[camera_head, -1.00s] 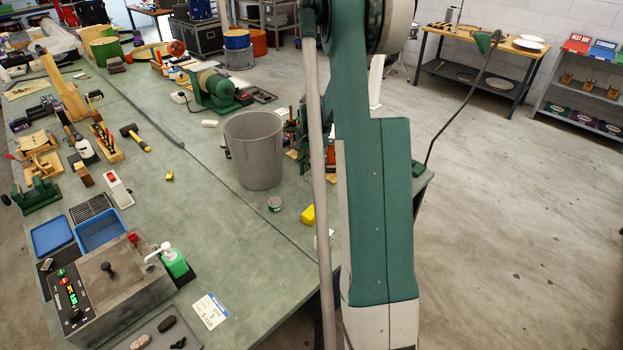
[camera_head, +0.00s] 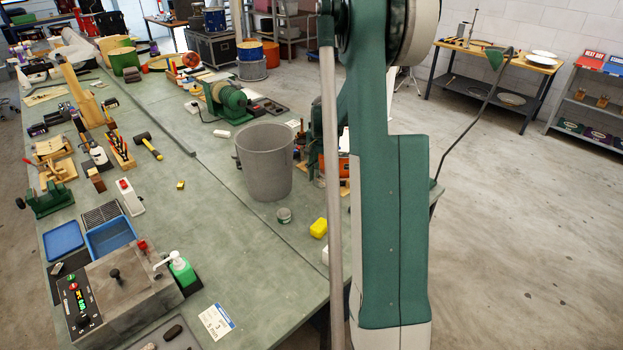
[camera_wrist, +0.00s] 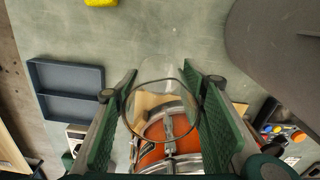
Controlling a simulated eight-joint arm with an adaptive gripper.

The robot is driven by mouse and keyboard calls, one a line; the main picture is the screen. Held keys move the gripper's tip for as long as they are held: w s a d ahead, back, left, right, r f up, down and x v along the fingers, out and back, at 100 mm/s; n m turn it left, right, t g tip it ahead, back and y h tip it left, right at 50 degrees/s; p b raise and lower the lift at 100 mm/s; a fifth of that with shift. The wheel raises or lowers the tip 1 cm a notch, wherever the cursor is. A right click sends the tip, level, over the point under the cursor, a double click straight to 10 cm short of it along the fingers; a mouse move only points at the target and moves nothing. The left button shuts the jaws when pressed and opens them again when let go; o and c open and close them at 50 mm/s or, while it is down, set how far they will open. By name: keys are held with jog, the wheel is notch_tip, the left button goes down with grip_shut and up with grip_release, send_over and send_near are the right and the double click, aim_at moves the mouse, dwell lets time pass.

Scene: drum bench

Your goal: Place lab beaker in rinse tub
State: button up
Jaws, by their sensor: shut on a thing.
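In the wrist view, my gripper (camera_wrist: 159,100) is shut on the clear glass lab beaker (camera_wrist: 158,72). The beaker stands between the two green finger pads, and its round rim faces the camera. In the head view my own arm hides the gripper and the beaker. I cannot be sure which container is the rinse tub. A blue open rectangular tub (camera_head: 110,236) lies at the lower left of the bench in the head view. A large grey round bucket (camera_head: 265,165) stands mid-bench; its side fills the upper right of the wrist view (camera_wrist: 285,50).
A dark blue-grey tray (camera_wrist: 66,108) lies left of my gripper, and an orange drum (camera_wrist: 170,130) shows below the beaker.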

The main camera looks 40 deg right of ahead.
dwell(0.3)
notch_tip(320, 180, up, 19)
jog(key=w+a+n, duration=0.2)
jog(key=w+a, duration=0.9)
jog(key=a, duration=0.3)
jog(key=w+a+n, duration=0.3)
jog(key=w+a, duration=0.8)
jog(key=a, duration=0.2)
jog(key=w+a+n, duration=0.2)
jog(key=w+a, duration=0.1)
jog(key=a, duration=1.3)
jog(key=w+a+n, duration=0.2)
jog(key=w+a, duration=0.1)
jog(key=a, duration=1.2)
jog(key=w+a+n, duration=0.1)
jog(key=w+a, duration=0.2)
jog(key=a, duration=1.3)
notch_tip(320, 180, down, 18)
jog(key=shift+s+f, duration=0.1)
jog(key=shift+f, duration=0.05)
